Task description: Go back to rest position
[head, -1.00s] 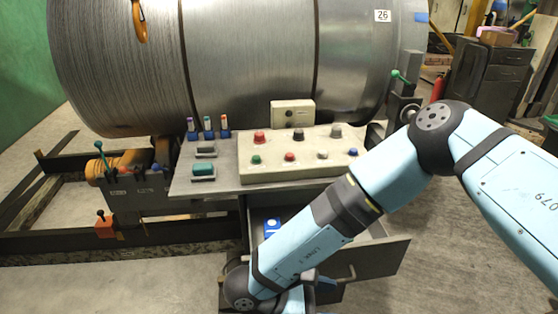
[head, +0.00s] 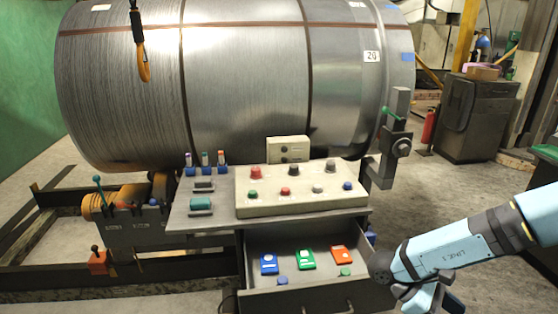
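My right arm comes in from the right edge in the head view. Its gripper (head: 432,297) is at the lower right, beside the right side of the open drawer (head: 300,297) and apart from the control panel. Its fingers are partly cut off by the bottom edge, so whether they are open or shut is unclear. My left gripper is not in view.
The drawer holds a blue item (head: 269,264), a green item (head: 306,259) and an orange item (head: 341,255). Above it is a control panel (head: 290,205) with several buttons. A large metal coil (head: 240,90) stands behind.

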